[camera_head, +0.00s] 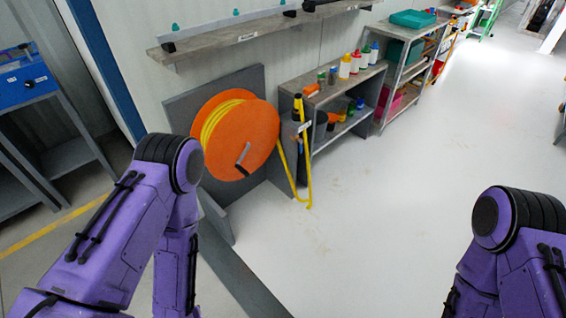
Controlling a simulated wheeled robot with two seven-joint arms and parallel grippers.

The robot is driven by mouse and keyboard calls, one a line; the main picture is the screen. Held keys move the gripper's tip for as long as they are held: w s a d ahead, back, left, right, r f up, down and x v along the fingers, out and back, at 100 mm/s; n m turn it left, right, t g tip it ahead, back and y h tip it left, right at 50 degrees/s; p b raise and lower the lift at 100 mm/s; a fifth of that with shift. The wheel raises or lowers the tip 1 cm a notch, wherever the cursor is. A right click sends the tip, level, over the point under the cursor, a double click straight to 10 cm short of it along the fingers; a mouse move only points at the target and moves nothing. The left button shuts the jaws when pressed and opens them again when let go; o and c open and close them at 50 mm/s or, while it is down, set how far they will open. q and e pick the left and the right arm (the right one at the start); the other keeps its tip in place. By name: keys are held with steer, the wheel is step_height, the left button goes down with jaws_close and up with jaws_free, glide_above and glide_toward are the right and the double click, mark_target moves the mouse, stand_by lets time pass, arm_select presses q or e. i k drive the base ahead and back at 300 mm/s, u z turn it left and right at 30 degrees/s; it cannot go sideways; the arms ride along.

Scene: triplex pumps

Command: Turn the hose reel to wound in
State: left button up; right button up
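The hose reel (241,139) is a large orange disc with yellow hose (217,118) wound behind its face. It is mounted on a grey upright panel (187,107) by the wall. A grey and black crank handle (242,158) sits low on its face. A length of yellow hose (307,172) hangs down at the reel's right and loops near the floor. My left arm bends in front of the panel's left side, apart from the crank handle as far as I can see. My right arm is at the lower right. Both grippers are out of view.
A grey shelf (325,93) with bottles and cans stands right of the reel, with more shelving (402,76) beyond. A blue box (24,81) sits on a stand at the left. A wall shelf (262,37) runs above the reel. The white floor (400,210) is clear.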

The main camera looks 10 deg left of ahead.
mark_target(243, 139)
steer(key=z, duration=0.35)
steer(key=i, duration=0.75)
steer(key=u, duration=0.6)
steer(key=i, duration=0.45)
steer(key=u, duration=0.5)
